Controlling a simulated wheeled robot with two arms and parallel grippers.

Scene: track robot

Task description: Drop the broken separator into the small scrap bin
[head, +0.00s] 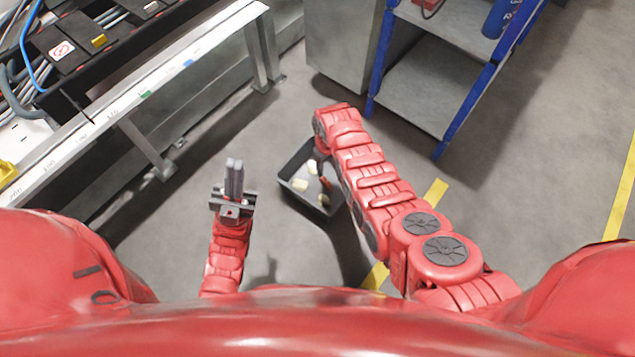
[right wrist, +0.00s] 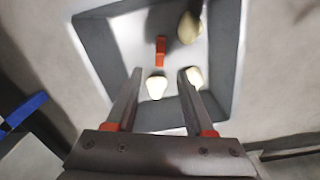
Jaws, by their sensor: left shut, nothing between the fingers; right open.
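The small scrap bin (head: 302,200) is a dark grey open tray on the floor; its wall also shows in the right wrist view (right wrist: 97,45). A small red-orange piece (right wrist: 160,50) lies inside it among pale lumps; it also shows in the head view (head: 326,183). I cannot tell whether this piece is the broken separator. My right gripper (right wrist: 162,72) is open over the bin, with nothing held between its fingers; in the head view my arm hides it. My left gripper (head: 234,178) is shut and empty, left of the bin.
Pale lumps (right wrist: 157,87) lie in the bin. A workbench with cables (head: 150,95) stands at the left. A blue-framed shelf cart (head: 425,90) and a grey cabinet (head: 342,50) stand behind the bin. Open floor with yellow lines (head: 436,192) lies to the right.

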